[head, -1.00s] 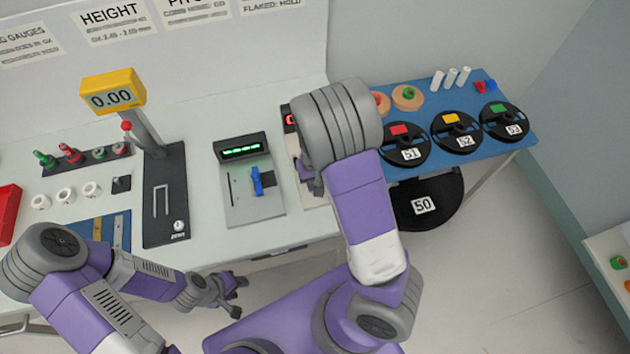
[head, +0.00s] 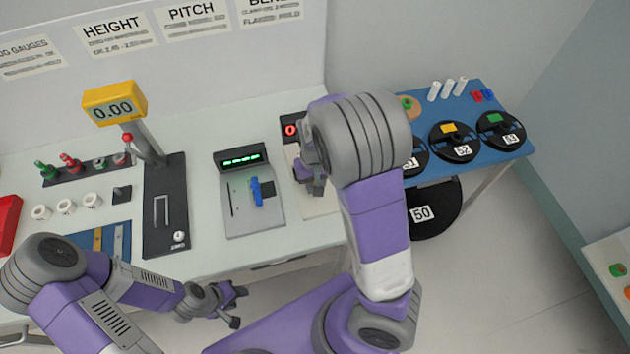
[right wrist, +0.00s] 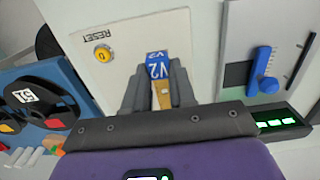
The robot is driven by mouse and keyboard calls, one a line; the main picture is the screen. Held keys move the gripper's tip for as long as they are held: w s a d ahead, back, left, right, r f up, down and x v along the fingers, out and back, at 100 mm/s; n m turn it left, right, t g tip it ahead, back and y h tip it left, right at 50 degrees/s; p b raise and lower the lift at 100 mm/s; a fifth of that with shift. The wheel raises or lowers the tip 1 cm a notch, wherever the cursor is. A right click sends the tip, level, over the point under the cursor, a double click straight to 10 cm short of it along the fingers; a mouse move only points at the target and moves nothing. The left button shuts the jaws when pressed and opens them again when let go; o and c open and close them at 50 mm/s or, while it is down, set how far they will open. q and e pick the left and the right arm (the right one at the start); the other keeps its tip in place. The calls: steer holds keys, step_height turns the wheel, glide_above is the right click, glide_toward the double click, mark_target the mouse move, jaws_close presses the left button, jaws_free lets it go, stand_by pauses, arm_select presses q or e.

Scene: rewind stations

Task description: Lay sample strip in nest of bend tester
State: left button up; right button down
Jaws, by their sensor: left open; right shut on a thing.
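The bend tester (head: 318,206) is a pale plate with a red-digit display at its back, on the bench's right end. My right arm hides part of it in the head view. In the right wrist view, the bend tester (right wrist: 112,72) shows a yellow reset button. My right gripper (right wrist: 160,88) is shut on the sample strip (right wrist: 159,68), which has a blue end marked V2 and a tan part between the fingers. The right gripper (head: 312,182) is over the tester. I cannot make out the nest or whether the strip touches it. My left gripper (head: 236,303) is open and empty before the bench.
A gauge with a blue lever (head: 257,191) and green display stands just left of the tester. A height gauge (head: 165,215) stands farther left, beside a blue mat (head: 75,240) with strips. A blue table (head: 475,150) with black reels is at the right.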

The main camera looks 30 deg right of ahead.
steer(key=b, duration=0.3)
glide_above(316, 201)
steer(key=shift+f, duration=2.1)
steer(key=shift+p, duration=0.8)
steer(key=shift+f+b, duration=0.7)
steer(key=shift+f, duration=0.25)
steer(key=c, duration=0.9)
jaws_free()
steer(key=shift+o, duration=0.2)
steer(key=r+p, duration=0.1)
steer(key=r, duration=0.3)
steer(key=r+p, duration=0.2)
steer(key=r, duration=0.1)
steer(key=shift+w+r, duration=0.2)
steer(key=shift+r, duration=0.15)
steer(key=shift+f, duration=0.1)
